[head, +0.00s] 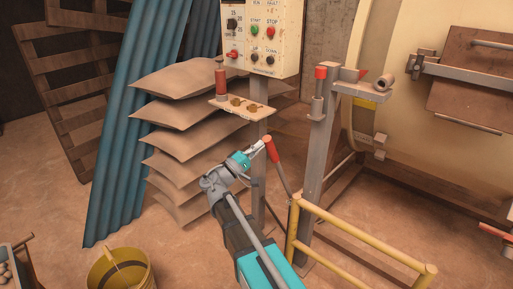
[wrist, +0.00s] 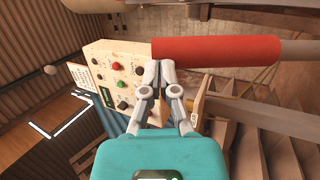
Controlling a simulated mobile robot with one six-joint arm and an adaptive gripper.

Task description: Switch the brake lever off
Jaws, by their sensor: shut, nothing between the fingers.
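A lever with a red grip, apparently the brake lever (head: 271,149), stands tilted on a dark shaft beside the yellow rail. In the wrist view its red grip (wrist: 215,50) lies across the top, with the grey shaft running off to the right. My gripper (head: 262,144) is at the upper end of the red grip, with its fingers together and empty. In the wrist view, my gripper's fingertips (wrist: 160,68) are at the grip's edge near its free end. I cannot tell whether they touch it. The grip is not between the fingers.
A control box (head: 261,38) with buttons stands behind on a post, and shows in the wrist view (wrist: 115,72). A small shelf (head: 241,108) carries a red-handled device. A yellow rail (head: 362,239) is at right. Stacked sacks (head: 180,140) and a yellow bucket (head: 121,268) are left.

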